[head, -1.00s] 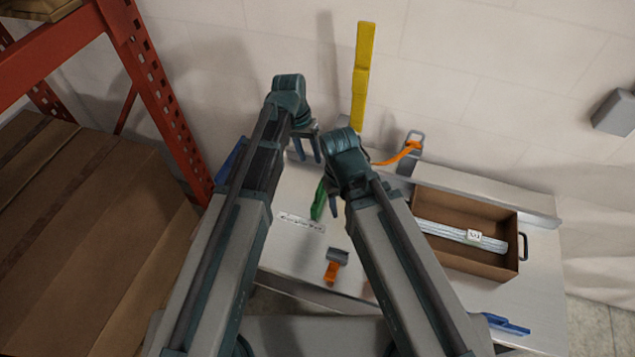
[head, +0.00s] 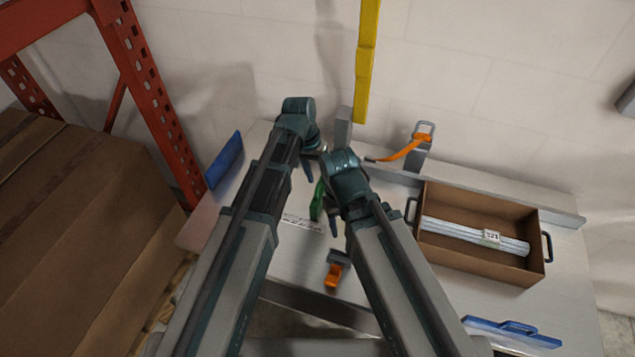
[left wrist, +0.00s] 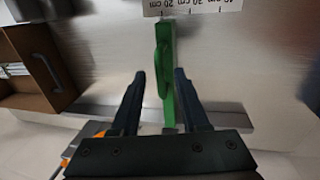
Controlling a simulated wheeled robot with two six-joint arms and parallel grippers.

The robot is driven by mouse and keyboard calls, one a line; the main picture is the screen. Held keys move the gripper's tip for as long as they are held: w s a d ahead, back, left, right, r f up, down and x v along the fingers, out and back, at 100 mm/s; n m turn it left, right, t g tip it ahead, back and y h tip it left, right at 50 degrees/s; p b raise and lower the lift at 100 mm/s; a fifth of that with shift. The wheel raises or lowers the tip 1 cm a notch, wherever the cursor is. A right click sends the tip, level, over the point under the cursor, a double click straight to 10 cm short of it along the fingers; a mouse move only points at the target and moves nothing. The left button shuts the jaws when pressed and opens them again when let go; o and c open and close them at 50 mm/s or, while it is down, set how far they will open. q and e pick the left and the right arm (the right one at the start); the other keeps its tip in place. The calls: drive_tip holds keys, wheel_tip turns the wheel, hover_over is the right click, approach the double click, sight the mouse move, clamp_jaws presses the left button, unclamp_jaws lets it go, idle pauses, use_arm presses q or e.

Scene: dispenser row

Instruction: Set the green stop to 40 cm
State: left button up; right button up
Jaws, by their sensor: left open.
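The green stop (head: 317,200) is a narrow upright-handled piece on the pale bench, partly hidden by my arms in the head view. In the left wrist view the green stop (left wrist: 167,80) lies between the two dark fingers of my left gripper (left wrist: 160,75), which is open. Its far end reaches the printed scale strip (left wrist: 195,7), whose cm marks appear upside down; 30 cm and 20 cm can be read. The scale strip (head: 302,223) also shows in the head view. My left gripper (head: 313,165) is at the stop's rear. My right gripper (head: 335,215) is close beside it; its opening is unclear.
A brown tray (head: 482,270) with white rods stands on the right. An orange lever (head: 405,148) sits at the back, an orange clamp (head: 333,275) at the front. A yellow post (head: 366,60) rises behind.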

use_arm(q)
clamp_jaws()
idle(1.5)
